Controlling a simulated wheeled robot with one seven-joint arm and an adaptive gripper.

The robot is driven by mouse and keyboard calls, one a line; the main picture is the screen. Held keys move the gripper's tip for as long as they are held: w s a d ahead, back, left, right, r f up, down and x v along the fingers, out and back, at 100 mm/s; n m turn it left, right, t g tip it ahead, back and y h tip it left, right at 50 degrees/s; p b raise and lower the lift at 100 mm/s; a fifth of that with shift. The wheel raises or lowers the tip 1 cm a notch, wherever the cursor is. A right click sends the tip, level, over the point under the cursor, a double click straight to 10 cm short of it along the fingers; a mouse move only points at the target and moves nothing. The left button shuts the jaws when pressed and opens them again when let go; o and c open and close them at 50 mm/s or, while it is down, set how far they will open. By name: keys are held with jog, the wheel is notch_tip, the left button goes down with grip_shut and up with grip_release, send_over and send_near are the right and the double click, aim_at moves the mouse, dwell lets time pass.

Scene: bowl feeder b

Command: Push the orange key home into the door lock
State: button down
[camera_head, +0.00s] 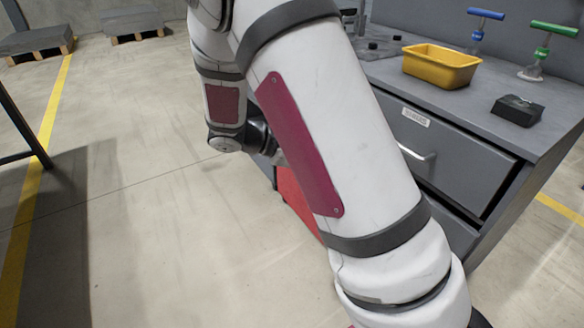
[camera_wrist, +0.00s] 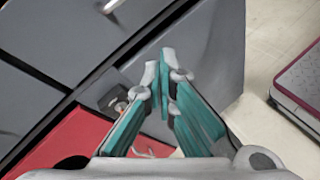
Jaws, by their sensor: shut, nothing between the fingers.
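My gripper (camera_wrist: 165,68) shows in the wrist view, its teal fingers shut with nothing between them. The fingertips are in front of a dark grey panel (camera_wrist: 212,48), which may be the door. A small dark block (camera_wrist: 98,90) with a brownish round detail lies just left of the fingers; I cannot tell whether it is the lock.
A grey drawer cabinet (camera_head: 450,150) stands at right. On its top are a yellow bin (camera_head: 442,68), a blue-handled tool (camera_head: 480,28), a green-handled tool (camera_head: 545,45) and a black block (camera_head: 518,109). A red surface (camera_wrist: 80,145) lies below left of the fingers.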

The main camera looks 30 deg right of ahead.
jog(key=w+d+f+n+t+h+b, duration=0.15)
jog(key=w+f+n+t+h, duration=0.35)
jog(key=w+f+n, duration=0.65)
jog(key=d+f+m, duration=0.2)
jog(key=d+m, duration=0.1)
jog(key=d, duration=0.2)
jog(key=shift+s+d+f+m+b, duration=0.3)
jog(key=shift+s+f+m+b, duration=0.05)
jog(key=shift+s+b, duration=0.1)
jog(key=shift+d, duration=0.6)
jog(key=a, duration=1.4)
jog(key=shift+s+a+p, duration=0.2)
jog(key=shift+a+p, duration=0.1)
jog(key=shift+a, duration=0.1)
